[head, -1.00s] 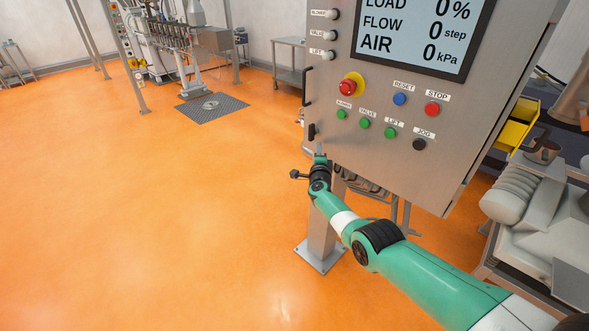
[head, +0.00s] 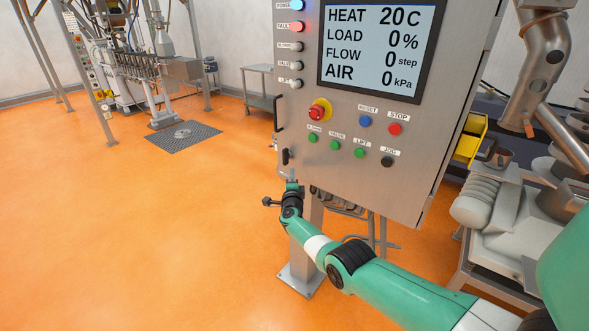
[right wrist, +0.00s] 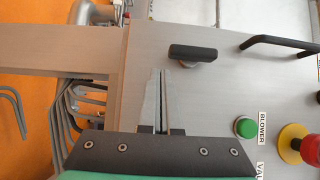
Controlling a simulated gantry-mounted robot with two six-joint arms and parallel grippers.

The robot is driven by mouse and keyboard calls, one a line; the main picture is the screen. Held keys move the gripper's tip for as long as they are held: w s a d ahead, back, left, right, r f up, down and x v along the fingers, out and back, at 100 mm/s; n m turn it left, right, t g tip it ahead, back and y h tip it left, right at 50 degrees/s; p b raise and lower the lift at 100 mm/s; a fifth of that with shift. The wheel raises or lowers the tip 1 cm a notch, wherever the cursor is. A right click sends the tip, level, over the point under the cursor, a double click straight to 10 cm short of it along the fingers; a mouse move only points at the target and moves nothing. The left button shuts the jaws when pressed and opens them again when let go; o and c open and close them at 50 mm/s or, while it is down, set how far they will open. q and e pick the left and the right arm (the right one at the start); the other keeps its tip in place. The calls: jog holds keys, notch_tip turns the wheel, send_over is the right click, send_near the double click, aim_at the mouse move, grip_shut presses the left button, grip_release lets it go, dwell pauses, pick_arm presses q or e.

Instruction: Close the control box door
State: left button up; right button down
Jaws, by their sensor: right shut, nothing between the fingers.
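The control box door (head: 345,110) is the grey metal front with the screen, lamps and buttons. A black bar handle (head: 278,114) and a small black latch (head: 287,157) sit at its left edge. The latch (right wrist: 192,53) and handle (right wrist: 270,43) also show in the right wrist view. My right gripper (head: 291,185) is at the door's lower left corner, just below the latch. In the right wrist view its fingers (right wrist: 162,88) are together and empty, close to the door's face beside the latch. I cannot tell whether they touch it, or how far the door stands from its frame. My left gripper is out of view.
A grey post (head: 302,272) stands under the box, with bent grey pipes (head: 375,240) beside it. Machinery (head: 510,210) and a yellow bin (head: 470,138) are at the right. Orange floor (head: 130,240) lies clear at the left.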

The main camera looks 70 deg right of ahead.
jog(key=w+a+p, duration=0.3)
jog(key=w+a, duration=0.1)
jog(key=a, duration=0.6)
jog(key=shift+a, duration=0.35)
jog(key=shift+w, duration=0.1)
